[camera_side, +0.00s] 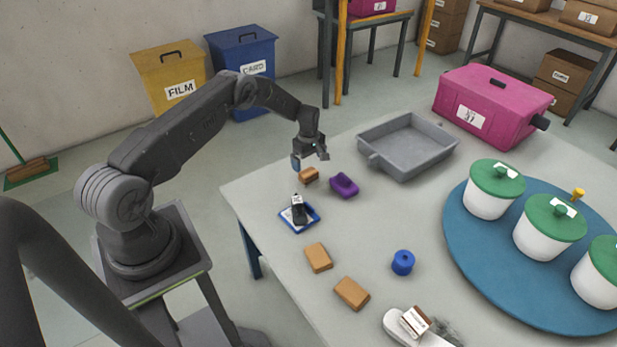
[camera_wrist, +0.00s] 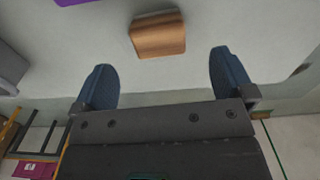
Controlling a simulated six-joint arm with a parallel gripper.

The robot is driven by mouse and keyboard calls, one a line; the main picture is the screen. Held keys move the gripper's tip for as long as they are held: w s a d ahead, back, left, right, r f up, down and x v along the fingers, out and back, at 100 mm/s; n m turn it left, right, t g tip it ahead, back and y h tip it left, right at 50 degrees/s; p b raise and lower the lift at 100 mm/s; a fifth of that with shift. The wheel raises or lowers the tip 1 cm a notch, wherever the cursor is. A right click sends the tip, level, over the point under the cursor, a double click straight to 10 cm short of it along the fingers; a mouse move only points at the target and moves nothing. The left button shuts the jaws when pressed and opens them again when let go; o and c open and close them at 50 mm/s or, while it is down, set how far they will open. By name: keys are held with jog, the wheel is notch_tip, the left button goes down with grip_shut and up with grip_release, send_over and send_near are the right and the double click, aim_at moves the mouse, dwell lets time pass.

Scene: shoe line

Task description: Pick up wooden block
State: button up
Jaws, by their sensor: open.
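A brown wooden block (camera_side: 309,174) lies on the grey table near its far left edge. In the wrist view the wooden block (camera_wrist: 158,35) shows at the top middle, beyond the fingertips and between their lines. My gripper (camera_side: 310,160) is just above and beside the block in the side view. In the wrist view its two blue fingers (camera_wrist: 165,70) are wide apart with nothing between them. Two lighter tan blocks, one (camera_side: 318,257) and another (camera_side: 351,293), lie nearer the front of the table.
A purple piece (camera_side: 344,186) lies just right of the block. A blue tray (camera_side: 287,222) holding a dark item, a blue spool (camera_side: 403,262) and a grey bin (camera_side: 370,141) stand around. White tubs with green lids stand on a blue round board (camera_side: 458,230). The middle of the table is clear.

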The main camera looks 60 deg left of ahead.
aim_at(309, 172)
jog(key=shift+w+a+f, duration=0.1)
jog(key=shift+a+f, duration=0.05)
jog(key=shift+f, duration=1.55)
jog(key=shift+a+f, duration=0.1)
jog(key=shift+f, duration=1.55)
jog(key=c, duration=1)
